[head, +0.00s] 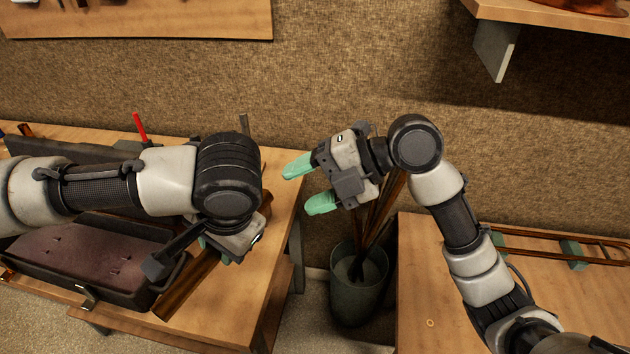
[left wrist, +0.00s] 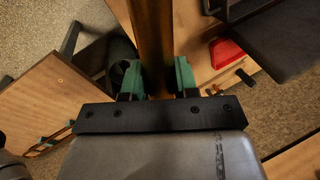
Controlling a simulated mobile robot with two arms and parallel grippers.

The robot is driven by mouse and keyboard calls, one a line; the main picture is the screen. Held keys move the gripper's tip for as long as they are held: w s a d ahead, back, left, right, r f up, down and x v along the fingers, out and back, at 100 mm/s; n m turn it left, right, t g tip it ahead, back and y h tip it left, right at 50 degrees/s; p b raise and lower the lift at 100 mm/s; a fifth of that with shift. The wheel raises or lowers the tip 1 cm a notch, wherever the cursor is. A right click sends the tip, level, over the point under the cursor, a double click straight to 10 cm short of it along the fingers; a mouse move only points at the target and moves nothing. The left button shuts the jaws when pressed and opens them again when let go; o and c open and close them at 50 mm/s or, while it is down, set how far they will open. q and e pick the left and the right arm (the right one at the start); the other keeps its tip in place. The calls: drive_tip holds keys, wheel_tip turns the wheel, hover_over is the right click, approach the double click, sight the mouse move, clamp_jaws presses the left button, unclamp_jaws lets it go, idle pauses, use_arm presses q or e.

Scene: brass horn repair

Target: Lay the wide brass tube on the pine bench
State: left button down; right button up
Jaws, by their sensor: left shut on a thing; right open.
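A brown, shiny brass tube (head: 188,286) slants over the right part of the left wooden bench (head: 243,300). My left gripper (head: 214,252) is shut on it, partly hidden by its own wrist. In the left wrist view the tube (left wrist: 153,40) runs between the two green fingers. Whether it touches the bench is unclear. My right gripper (head: 309,185) is open and empty, in the air between the two benches, its green fingers pointing left. Both benches are pale wood; I cannot tell which one is the pine bench.
An open dark case (head: 130,290) lies on the left bench beside the tube. A green bin (head: 357,300) with long rods stands between the benches. The right bench (head: 480,325) holds a slender tube frame (head: 545,236) and a small ring (head: 430,323); its front is mostly clear.

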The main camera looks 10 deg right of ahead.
sight(259, 207)
drive_tip(key=x, duration=1.1)
drive_tip(key=shift+d, duration=0.1)
drive_tip(key=c, duration=0.9)
use_arm(q)
drive_tip(key=c, duration=1.2)
unclamp_jaws()
drive_tip(key=shift+c, duration=0.2)
use_arm(e)
clamp_jaws()
use_arm(q)
drive_tip(key=o, duration=0.5)
drive_tip(key=shift+c, duration=0.2)
